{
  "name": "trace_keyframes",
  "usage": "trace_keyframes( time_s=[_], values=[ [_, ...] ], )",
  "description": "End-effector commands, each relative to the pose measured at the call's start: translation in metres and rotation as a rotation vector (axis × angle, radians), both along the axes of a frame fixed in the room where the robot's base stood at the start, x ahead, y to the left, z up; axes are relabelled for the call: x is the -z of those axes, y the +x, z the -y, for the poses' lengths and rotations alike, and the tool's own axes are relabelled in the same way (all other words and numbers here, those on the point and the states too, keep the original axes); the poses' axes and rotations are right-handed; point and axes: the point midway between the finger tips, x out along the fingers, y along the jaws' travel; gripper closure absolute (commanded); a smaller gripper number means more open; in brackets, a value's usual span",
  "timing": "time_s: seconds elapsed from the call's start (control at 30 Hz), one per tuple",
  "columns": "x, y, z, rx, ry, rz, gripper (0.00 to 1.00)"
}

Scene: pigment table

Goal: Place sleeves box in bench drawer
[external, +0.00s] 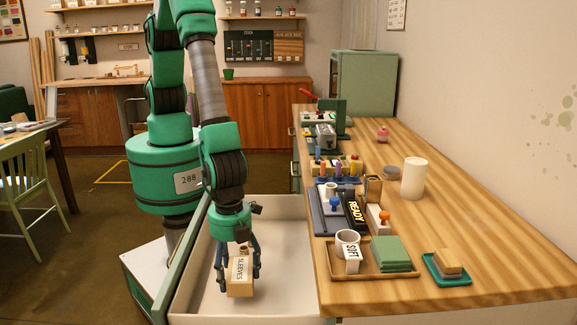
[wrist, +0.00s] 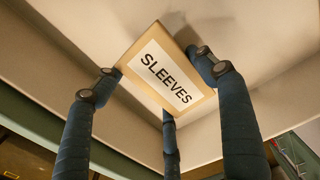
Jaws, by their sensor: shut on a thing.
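The sleeves box (external: 239,277) is a small tan carton with a white label reading SLEEVES. My gripper (external: 239,265) is shut on it, with dark blue fingers on its sides. In the wrist view the box (wrist: 168,72) sits tilted between my fingers (wrist: 165,85), its label facing the camera. The bench drawer (external: 290,280) is pulled out and open, white inside. The box is within the drawer's outline, low over its floor; I cannot tell whether it touches the floor. The drawer interior fills the wrist view behind the box (wrist: 250,30).
The wooden bench top (external: 440,210) lies to the right of the drawer. A tray (external: 375,272) with a white cup (external: 347,245) and green cloths (external: 391,252) stands near its edge. The drawer floor around the box looks clear. A green chair (external: 30,190) stands far left.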

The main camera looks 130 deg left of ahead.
Motion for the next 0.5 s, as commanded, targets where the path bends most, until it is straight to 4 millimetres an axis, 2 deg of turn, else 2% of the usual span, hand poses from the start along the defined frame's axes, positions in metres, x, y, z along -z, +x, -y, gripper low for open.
trace_keyframes(
  time_s=[0.27, 0.5],
  values=[
    [0.003, 0.000, 0.000, 0.000, 0.000, 0.000, 0.59],
    [0.028, 0.000, 0.000, 0.000, 0.000, -0.001, 0.59]
  ],
)
